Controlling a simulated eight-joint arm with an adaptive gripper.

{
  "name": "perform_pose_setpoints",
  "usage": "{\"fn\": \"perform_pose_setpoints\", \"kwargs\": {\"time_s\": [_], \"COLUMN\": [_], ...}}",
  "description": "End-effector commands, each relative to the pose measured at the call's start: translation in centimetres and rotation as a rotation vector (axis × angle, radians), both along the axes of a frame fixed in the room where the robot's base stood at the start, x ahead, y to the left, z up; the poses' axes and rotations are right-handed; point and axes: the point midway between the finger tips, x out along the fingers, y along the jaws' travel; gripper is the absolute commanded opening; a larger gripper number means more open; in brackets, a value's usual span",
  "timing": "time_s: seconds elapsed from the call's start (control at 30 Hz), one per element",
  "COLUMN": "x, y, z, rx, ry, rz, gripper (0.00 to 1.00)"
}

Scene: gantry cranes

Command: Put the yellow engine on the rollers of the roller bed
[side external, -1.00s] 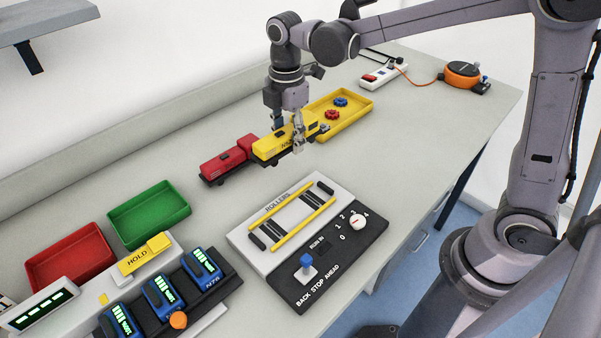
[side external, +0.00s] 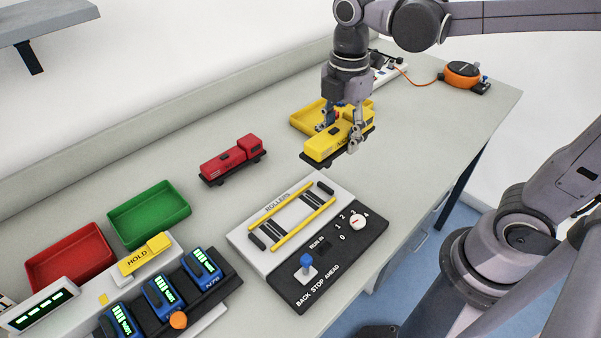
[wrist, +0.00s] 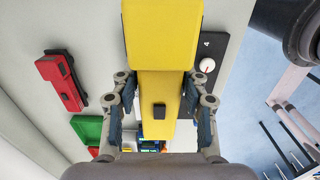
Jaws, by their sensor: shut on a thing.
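The yellow engine (side external: 328,145) is held in my gripper (side external: 343,135), with one finger on each side of its body. It is up in the air, to the right of the red engine and beyond the roller bed in the side view. In the wrist view the yellow engine (wrist: 160,45) fills the middle between the fingers (wrist: 162,108). The roller bed (side external: 240,240) lies on the bench, grey with yellow rails and dark rollers (side external: 290,218); nothing stands on it. In the wrist view the engine hides most of it.
A red engine (side external: 232,160) stands on the bench behind the roller bed. A control panel (side external: 330,262) with a blue lever (side external: 306,262) and white knob (side external: 357,221) adjoins the bed's near side. A yellow tray (side external: 304,118) sits behind my gripper. Green (side external: 150,233) and red trays (side external: 35,270) lie left.

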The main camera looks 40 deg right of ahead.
Motion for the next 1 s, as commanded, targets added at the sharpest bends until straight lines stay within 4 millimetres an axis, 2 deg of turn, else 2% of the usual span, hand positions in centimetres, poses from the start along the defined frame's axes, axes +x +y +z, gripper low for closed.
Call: {"fn": "perform_pose_setpoints", "kwargs": {"time_s": [0.17,0.6,0.77,0.87,1.0], "x": [-0.2,0.7,0.9,0.9,0.9], "y": [1.8,10.0,11.4,11.6,11.6], "z": [-1.0,-5.9,-6.8,-7.2,-8.7], "rx": [0.0,0.0,0.0,0.0,0.0], "ry": [0.0,0.0,0.0,0.0,0.0], "rz": [0.007,0.005,0.003,0.001,0.001], "gripper": [0.02,0.02,0.02,0.02,0.02]}}
